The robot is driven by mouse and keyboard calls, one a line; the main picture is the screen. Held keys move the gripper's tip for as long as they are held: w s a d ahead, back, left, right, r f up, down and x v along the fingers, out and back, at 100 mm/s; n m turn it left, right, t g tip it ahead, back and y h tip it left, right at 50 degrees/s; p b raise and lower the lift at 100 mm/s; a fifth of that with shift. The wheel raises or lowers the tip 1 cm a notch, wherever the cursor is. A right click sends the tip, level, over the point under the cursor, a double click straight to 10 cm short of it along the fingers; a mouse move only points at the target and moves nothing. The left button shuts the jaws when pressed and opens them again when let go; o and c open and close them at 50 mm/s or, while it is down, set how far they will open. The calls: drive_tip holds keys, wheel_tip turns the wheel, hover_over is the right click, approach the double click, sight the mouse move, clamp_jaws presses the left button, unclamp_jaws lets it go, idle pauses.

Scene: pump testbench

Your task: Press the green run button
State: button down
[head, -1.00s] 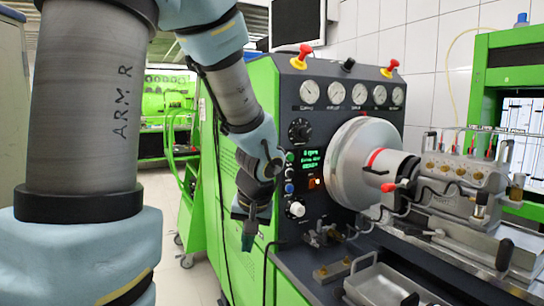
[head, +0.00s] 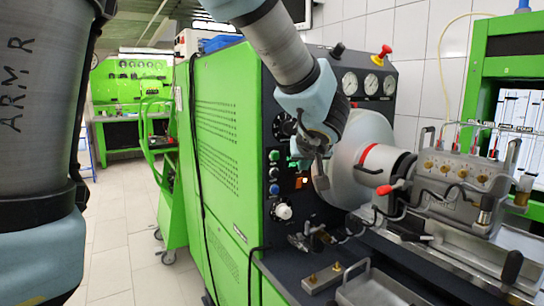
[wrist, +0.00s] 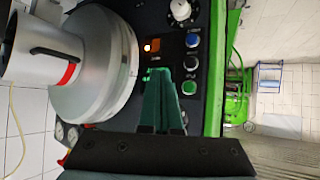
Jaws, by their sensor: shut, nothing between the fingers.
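The green run button (head: 274,155) is the top one in a short column on the dark panel of the green testbench. In the wrist view the green button (wrist: 189,87) shows just right of the fingers, uncovered. My gripper (head: 321,184) is in front of the panel, right of the button column, its fingers pointing down in the head view. In the wrist view the gripper (wrist: 159,74) has its dark green fingers together and empty, with their tips beside the column. I cannot tell how far the tips are from the panel.
The large silver chuck (head: 350,160) is close on the gripper's right. A white-faced knob (head: 283,211) is below.

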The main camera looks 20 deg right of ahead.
sight(275, 156)
drive_tip(key=w+a+p, duration=0.1)
drive_tip(key=w, duration=0.7)
drive_tip(key=shift+w+a, duration=0.35)
drive_tip(key=shift+f, duration=0.1)
idle(1.9)
drive_tip(key=shift+w+b, duration=0.4)
drive_tip(key=shift+b, duration=0.05)
